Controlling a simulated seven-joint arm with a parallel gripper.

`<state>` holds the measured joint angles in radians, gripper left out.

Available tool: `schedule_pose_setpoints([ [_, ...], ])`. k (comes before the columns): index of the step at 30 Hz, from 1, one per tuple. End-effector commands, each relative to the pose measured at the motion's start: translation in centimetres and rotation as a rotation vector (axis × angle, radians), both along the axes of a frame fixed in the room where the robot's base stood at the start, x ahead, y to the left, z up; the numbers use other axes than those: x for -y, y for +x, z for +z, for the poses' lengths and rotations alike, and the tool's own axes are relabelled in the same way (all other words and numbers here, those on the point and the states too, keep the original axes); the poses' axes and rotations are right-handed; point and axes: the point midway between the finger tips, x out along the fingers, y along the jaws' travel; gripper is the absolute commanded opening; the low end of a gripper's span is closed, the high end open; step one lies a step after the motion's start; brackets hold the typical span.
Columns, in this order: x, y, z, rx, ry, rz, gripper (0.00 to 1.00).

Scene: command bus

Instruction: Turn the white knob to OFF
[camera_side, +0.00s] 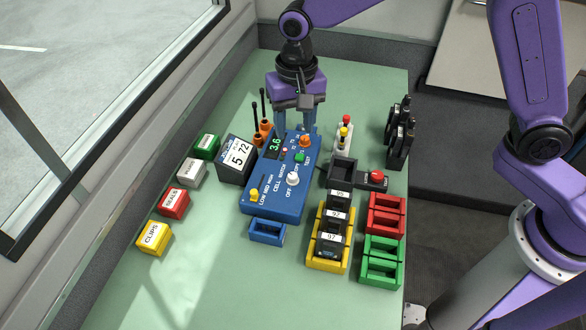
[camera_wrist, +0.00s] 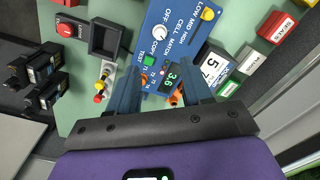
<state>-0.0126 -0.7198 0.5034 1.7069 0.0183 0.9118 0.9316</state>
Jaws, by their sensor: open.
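The white knob (camera_side: 292,179) sits on the near right part of the blue CELL MATCH panel (camera_side: 262,200). It also shows near the top of the wrist view (camera_wrist: 160,33). The word OFF is printed just below the knob in the side view, and COPY is on its other side. Which mark the knob points at is too small to tell. My gripper (camera_side: 298,122) is open and empty above the far end of the panel, apart from the knob. Its two blue fingers (camera_wrist: 163,80) point toward the panel in the wrist view.
The panel also carries a green display (camera_side: 274,145), an orange knob (camera_side: 305,141), a green button (camera_side: 300,157) and a yellow knob (camera_side: 254,195). A black counter box (camera_side: 237,160) stands left. A black tray (camera_side: 342,170) and red button (camera_side: 377,176) stand right.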

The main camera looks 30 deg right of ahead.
Motion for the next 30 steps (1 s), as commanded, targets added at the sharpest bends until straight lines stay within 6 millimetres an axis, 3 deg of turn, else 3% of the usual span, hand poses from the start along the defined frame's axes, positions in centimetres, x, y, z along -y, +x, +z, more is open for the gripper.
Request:
schedule_pose_setpoints([
  [18, -0.2, 0.0, -11.5, -0.002, -0.002, 0.0, 0.5],
  [24, -0.3, 0.0, -13.5, -0.001, -0.001, 0.001, 0.5],
  [30, -0.3, 0.0, -14.2, 0.0, 0.001, 0.001, 0.5],
])
